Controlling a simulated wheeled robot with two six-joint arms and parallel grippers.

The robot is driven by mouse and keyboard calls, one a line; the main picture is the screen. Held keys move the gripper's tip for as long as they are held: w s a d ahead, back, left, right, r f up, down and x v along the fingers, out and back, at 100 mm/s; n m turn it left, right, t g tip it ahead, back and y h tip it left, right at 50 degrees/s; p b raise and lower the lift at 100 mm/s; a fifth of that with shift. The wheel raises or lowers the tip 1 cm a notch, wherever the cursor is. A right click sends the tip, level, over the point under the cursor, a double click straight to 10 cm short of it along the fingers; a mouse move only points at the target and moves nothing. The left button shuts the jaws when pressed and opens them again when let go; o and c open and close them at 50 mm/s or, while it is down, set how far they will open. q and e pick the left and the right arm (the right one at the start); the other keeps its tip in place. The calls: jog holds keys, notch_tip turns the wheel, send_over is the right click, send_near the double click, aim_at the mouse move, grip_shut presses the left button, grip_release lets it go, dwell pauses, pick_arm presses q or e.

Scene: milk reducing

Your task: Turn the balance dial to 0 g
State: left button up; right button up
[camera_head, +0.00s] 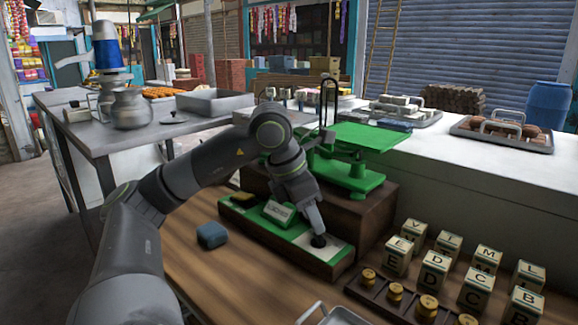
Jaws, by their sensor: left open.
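The green balance (357,178) stands on a dark wooden box (345,215) right of centre, with a flat green pan on top. A low green-topped base (322,262) lies in front of it, with a small tilted display (279,213) whose reading is too small to make out. A small black dial knob (319,241) sits on a pale plate at the base's right end. My left gripper (317,229) points down right above the knob, open. Its fingertips are at the knob; I cannot tell if they touch it. My right gripper is not in view.
A blue block (212,235) lies on the wooden table left of the base. Several lettered cubes (435,270) and a rack of brass weights (395,291) stand at the front right. A metal tray edge (335,315) shows at the bottom. A grey table (75,100) with pots is at left.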

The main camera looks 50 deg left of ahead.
pick_arm(q)
jog(key=p+v, duration=0.1)
jog(key=v, duration=1.2)
jog(key=shift+s+r, duration=0.2)
jog(key=shift+r, duration=0.05)
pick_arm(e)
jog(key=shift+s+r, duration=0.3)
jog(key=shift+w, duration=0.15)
